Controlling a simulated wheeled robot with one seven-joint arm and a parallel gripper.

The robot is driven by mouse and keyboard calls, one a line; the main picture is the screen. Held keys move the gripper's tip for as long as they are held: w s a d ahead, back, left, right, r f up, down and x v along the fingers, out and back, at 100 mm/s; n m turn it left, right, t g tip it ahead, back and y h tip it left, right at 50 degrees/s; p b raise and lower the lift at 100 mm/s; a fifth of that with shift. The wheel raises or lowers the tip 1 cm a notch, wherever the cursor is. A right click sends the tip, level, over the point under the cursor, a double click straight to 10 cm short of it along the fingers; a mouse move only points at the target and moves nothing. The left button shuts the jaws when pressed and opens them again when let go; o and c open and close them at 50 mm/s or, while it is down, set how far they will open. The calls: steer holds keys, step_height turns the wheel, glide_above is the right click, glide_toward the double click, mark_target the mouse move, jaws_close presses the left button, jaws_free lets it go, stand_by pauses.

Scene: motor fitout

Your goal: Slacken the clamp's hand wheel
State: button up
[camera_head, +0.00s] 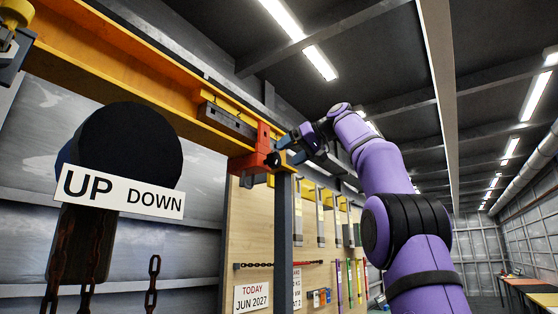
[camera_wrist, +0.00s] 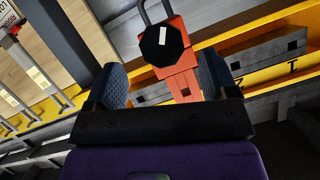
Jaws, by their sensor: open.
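The clamp (camera_head: 246,163) is orange-red and sits on the yellow overhead beam, left of my gripper in the head view. In the wrist view the clamp (camera_wrist: 182,84) shows its dark, many-sided hand wheel (camera_wrist: 160,46) with a white mark on its face. My gripper (camera_wrist: 161,68) is open, with one blue-grey finger on each side of the clamp body in that view. The wheel appears just beyond the fingertips; I cannot tell whether they touch it.
The yellow beam (camera_head: 110,60) runs overhead past the clamp. A dark post (camera_head: 283,235) stands below it, before a wooden tool board (camera_head: 255,230). A round black body with an UP/DOWN sign (camera_head: 122,196) and chains hang at left.

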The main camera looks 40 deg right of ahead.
steer(key=shift+v, duration=2.15)
